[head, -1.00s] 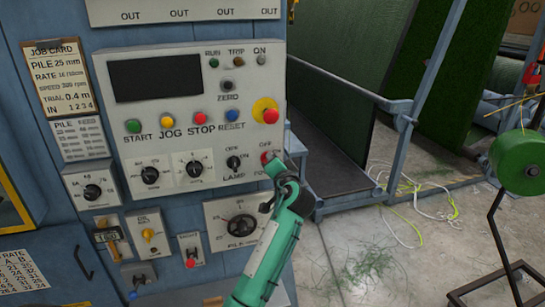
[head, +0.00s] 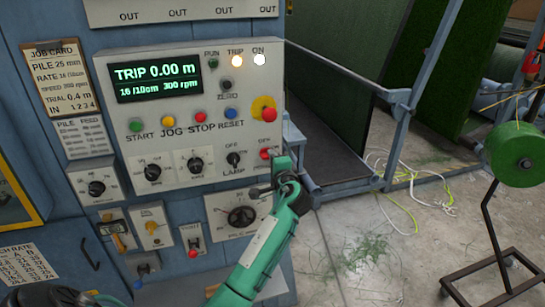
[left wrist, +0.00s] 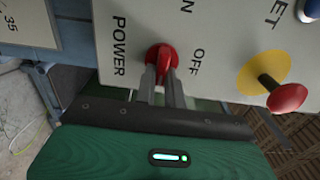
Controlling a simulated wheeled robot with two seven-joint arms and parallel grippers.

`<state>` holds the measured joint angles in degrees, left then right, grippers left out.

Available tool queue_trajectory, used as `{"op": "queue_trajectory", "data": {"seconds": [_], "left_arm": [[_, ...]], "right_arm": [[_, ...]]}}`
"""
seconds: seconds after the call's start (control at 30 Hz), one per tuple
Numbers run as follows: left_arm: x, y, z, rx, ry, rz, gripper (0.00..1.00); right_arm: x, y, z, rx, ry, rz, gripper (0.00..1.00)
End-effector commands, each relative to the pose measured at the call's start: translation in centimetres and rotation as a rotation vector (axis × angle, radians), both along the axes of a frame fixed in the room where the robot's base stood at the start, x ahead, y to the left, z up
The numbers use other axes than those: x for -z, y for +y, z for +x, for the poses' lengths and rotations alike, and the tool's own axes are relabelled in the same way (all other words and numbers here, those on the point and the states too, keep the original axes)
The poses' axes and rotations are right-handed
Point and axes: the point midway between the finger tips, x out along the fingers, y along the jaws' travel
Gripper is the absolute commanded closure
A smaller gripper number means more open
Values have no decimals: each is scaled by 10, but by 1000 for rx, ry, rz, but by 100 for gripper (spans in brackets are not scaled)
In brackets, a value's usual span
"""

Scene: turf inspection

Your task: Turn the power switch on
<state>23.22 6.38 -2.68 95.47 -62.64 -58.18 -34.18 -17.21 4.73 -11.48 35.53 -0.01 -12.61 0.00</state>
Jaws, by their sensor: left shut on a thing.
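The red power switch (head: 265,153) is at the lower right of the grey control panel (head: 180,52) in the head view. The left wrist view shows its red knob (left wrist: 161,56) close up, between the words POWER and OFF. My left gripper (left wrist: 162,82) is shut on this knob, its two grey fingers on either side. In the head view my green left arm reaches up to it from below. The display (head: 157,79) is lit and reads TRIP 0.00 m. My right gripper is not seen.
A red stop button on a yellow disc (head: 264,110) sits above the switch, with the lamp switch (head: 233,159) to its left. A large dial (head: 241,216) is below, close to my arm. A green reel (head: 520,151) stands at the right.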

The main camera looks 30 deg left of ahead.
Motion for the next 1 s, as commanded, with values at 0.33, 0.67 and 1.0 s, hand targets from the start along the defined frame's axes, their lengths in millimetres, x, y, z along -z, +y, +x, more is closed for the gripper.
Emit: {"op": "queue_trajectory", "data": {"seconds": [0.33,0.67,1.0], "left_arm": [[2,-1,0,1,12,8,100],[1,0,0,1,10,7,67],[3,-9,-7,2,7,6,67]], "right_arm": [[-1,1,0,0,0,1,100],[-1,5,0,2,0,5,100],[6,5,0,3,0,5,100]]}}
